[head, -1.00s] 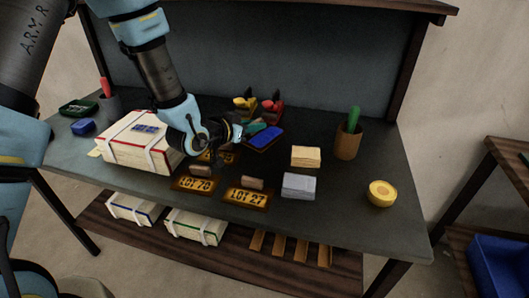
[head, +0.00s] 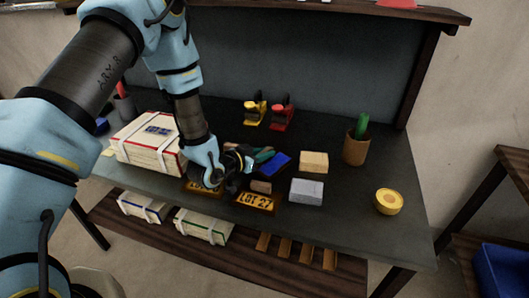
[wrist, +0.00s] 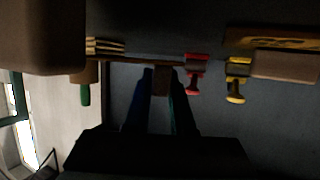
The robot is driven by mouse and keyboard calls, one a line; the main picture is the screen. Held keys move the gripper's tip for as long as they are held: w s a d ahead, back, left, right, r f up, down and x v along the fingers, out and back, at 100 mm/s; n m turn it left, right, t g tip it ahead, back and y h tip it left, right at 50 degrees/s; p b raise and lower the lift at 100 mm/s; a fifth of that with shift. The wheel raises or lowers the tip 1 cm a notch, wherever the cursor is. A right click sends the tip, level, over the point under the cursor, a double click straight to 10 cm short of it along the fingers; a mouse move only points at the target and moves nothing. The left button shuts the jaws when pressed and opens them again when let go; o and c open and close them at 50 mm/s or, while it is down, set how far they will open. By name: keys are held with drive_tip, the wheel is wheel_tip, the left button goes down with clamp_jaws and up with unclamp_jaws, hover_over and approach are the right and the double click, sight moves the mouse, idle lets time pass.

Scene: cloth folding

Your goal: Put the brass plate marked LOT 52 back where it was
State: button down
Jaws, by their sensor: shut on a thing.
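My gripper (head: 268,157) is low over the middle of the table, with its green and blue fingers pointing right. In the wrist view, my gripper (wrist: 161,90) is shut on a small brown block (wrist: 162,80). A thin brown strip along this block looks like the edge of the brass plate (wrist: 135,62); its lettering is not visible. The LOT 27 plate (head: 257,203) lies near the table's front edge, just below my gripper in the picture. Another brass plate (head: 203,188) lies left of it, partly hidden by my arm. I cannot read LOT 52 anywhere.
A white box (head: 150,143) stands at left. A tan block (head: 314,162), a grey block (head: 306,191), a cup (head: 356,149) and a yellow roll (head: 389,201) are at right. Yellow (head: 255,112) and red (head: 283,117) tools stand behind.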

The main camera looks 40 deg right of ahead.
drive_tip(key=shift+f+b, duration=0.4)
drive_tip(key=shift+b, duration=0.1)
drive_tip(key=shift+f, duration=0.2)
drive_tip(key=c, duration=0.8)
unclamp_jaws()
drive_tip(key=shift+a+f, duration=0.15)
drive_tip(key=shift+o, duration=0.2)
drive_tip(key=shift+r+p, duration=0.55)
drive_tip(key=shift+r, duration=0.05)
drive_tip(key=b+v, duration=0.3)
drive_tip(key=v, duration=0.8)
drive_tip(key=shift+s+a+r+b, duration=0.1)
drive_tip(key=shift+a+r+b, duration=0.2)
